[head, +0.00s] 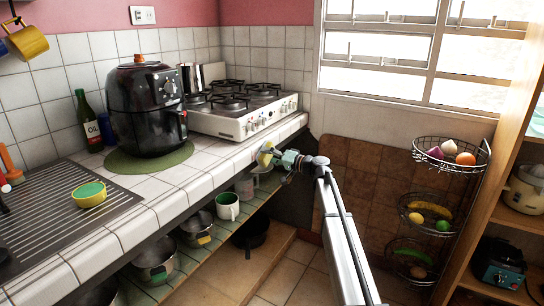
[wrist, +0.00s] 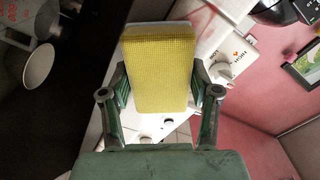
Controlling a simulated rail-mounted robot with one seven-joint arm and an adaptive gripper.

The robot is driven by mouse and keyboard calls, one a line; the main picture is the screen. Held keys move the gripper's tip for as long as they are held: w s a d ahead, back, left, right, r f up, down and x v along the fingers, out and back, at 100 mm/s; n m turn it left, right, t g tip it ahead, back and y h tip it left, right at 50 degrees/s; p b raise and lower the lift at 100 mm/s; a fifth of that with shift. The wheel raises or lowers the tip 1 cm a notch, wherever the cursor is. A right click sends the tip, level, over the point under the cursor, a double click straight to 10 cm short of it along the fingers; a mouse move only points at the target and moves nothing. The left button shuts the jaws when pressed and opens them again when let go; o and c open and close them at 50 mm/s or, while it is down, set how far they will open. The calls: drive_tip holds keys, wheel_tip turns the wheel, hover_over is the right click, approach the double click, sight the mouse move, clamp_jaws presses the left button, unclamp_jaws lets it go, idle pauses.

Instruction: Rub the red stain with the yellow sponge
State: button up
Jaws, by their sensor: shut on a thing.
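The yellow sponge (wrist: 158,70) fills the middle of the wrist view, with a paler layer along its far edge. My gripper (wrist: 159,90) is shut on it, one finger on each side. In the head view the sponge (head: 265,153) shows small at the tip of my gripper (head: 276,157), by the front edge of the tiled counter, below the stove. I cannot tell whether the sponge touches the counter edge.
The tiled counter (head: 155,190) holds a black air fryer (head: 145,108) on a green mat, a white stove (head: 245,108) and a yellow-green bowl (head: 90,194). A lower shelf holds pots and a mug (head: 228,206). Wire baskets (head: 450,160) hang at right.

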sight(264, 160)
drive_tip(key=shift+s+a+b, duration=0.15)
drive_tip(key=shift+s+a, duration=0.15)
drive_tip(key=shift+s, duration=0.3)
drive_tip(key=shift+s+a+b, duration=0.2)
drive_tip(key=shift+s+a, duration=0.05)
drive_tip(key=shift+s, duration=0.4)
drive_tip(key=shift+s+a+b, duration=0.15)
drive_tip(key=shift+s+a, duration=0.15)
drive_tip(key=shift+s, duration=0.3)
drive_tip(key=shift+s+a+b, duration=0.25)
drive_tip(key=shift+s+a, duration=0.25)
drive_tip(key=shift+s, duration=0.35)
drive_tip(key=shift+s+a+b, duration=0.25)
drive_tip(key=shift+s+a, duration=0.25)
drive_tip(key=shift+s, duration=0.35)
drive_tip(key=shift+s+d, duration=0.1)
drive_tip(key=shift+s+d+f+b, duration=0.1)
drive_tip(key=shift+s+d+b, duration=0.25)
drive_tip(key=shift+d, duration=0.15)
drive_tip(key=shift+b+v, duration=0.4)
drive_tip(key=shift+v, duration=1.85)
drive_tip(key=shift+w+d, duration=0.1)
drive_tip(key=shift+d, duration=0.05)
drive_tip(key=shift+b+v, duration=0.4)
drive_tip(key=shift+v, duration=1)
